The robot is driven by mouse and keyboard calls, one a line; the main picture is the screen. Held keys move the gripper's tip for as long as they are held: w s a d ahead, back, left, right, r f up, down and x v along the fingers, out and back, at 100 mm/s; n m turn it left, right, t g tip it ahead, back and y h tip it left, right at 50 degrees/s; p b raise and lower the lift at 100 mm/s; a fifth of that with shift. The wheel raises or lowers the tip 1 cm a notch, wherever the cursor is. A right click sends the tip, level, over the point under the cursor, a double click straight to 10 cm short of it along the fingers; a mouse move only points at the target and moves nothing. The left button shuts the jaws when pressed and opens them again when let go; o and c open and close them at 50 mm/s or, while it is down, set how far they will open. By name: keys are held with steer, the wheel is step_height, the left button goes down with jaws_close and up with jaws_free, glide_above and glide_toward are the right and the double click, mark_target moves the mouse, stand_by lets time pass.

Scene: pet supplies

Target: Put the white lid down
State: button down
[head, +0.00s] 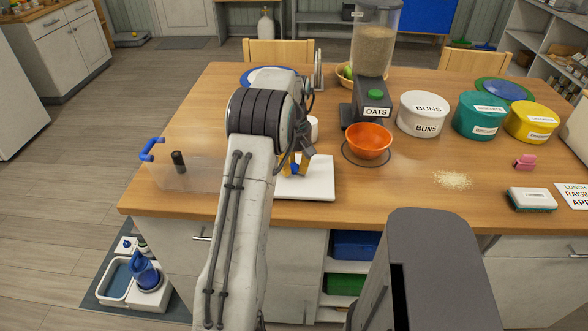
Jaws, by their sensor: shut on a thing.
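A flat white square slab (318,186), which I take for the white lid, shows near the table's front edge, level. My gripper (295,166) is over its back left part, pointing down, shut on what appears to be this lid. A small blue and yellow part shows at the fingertips. My arm hides the slab's left side and much of the grip. I cannot tell whether the slab touches the table.
A clear bin (200,178) with blue handles stands left. An orange bowl (368,139) and the oats dispenser (372,99) are behind right. White (423,114), teal (481,115) and yellow (531,122) tubs stand farther right.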

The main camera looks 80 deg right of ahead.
mark_target(293, 166)
steer(key=shift+f, duration=0.55)
steer(key=shift+f, duration=0.15)
steer(key=c, duration=1.1)
jaws_free()
step_height(293, 166, up, 12)
steer(key=p, duration=0.1)
steer(key=shift+r, duration=0.2)
steer(key=shift+w, duration=0.1)
